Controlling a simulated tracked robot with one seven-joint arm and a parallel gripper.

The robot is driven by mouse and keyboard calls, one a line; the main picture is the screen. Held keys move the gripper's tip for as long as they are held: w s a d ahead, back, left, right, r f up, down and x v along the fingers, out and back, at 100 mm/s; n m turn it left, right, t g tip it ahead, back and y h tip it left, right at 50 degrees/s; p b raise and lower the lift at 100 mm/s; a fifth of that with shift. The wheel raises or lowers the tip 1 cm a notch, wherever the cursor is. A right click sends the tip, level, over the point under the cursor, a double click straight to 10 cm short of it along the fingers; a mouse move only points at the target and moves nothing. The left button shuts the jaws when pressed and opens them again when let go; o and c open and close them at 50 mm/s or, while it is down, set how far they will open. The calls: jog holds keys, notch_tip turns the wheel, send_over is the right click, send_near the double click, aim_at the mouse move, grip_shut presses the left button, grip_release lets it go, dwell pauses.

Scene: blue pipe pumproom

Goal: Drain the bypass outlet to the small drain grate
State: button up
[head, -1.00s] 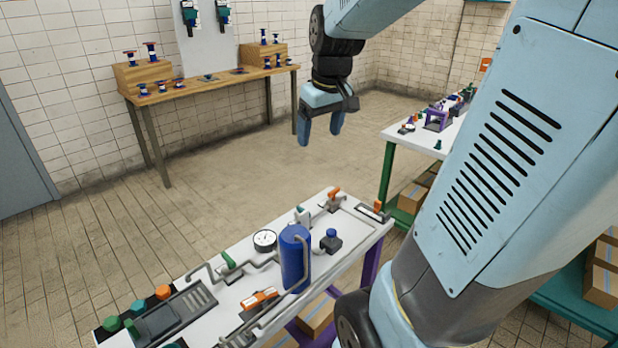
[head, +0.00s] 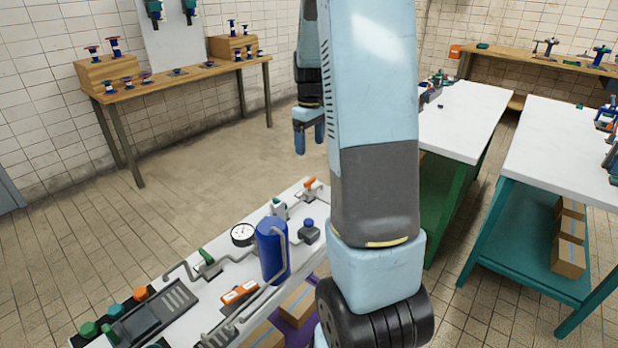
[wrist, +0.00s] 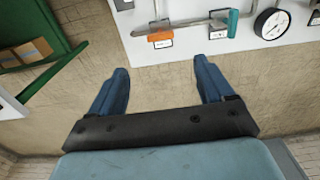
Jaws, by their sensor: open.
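The pipe bench stands at lower left in the head view, its white top (head: 160,272) carrying a blue tank (head: 271,250), grey pipework and a round gauge (head: 242,234). A green valve handle (head: 206,257) and two orange handles (head: 240,291) (head: 310,183) show on it. A slotted grey grate (head: 178,297) lies at the near left; I cannot tell whether it is the small drain grate. The bypass outlet cannot be made out for certain. My gripper (head: 309,145) is open and empty, beyond the bench's far end. In the wrist view, my gripper (wrist: 162,72) points toward an orange handle (wrist: 160,36).
Teal (wrist: 233,23) and gauge (wrist: 271,25) parts show at the wrist view's top right. A wooden table (head: 180,85) stands at back left. White-topped green (head: 460,115) and teal (head: 560,150) tables stand right. Open floor (head: 130,215) lies beyond the bench.

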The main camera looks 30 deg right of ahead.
aim_at(309, 180)
notch_tip(309, 180, down, 13)
jog(key=shift+r, duration=0.15)
dwell(0.4)
jog(key=shift+c, duration=0.5)
jog(key=c, duration=0.9)
jog(key=shift+a, duration=0.3)
jog(key=shift+c, duration=0.2)
jog(key=shift+d, duration=0.2)
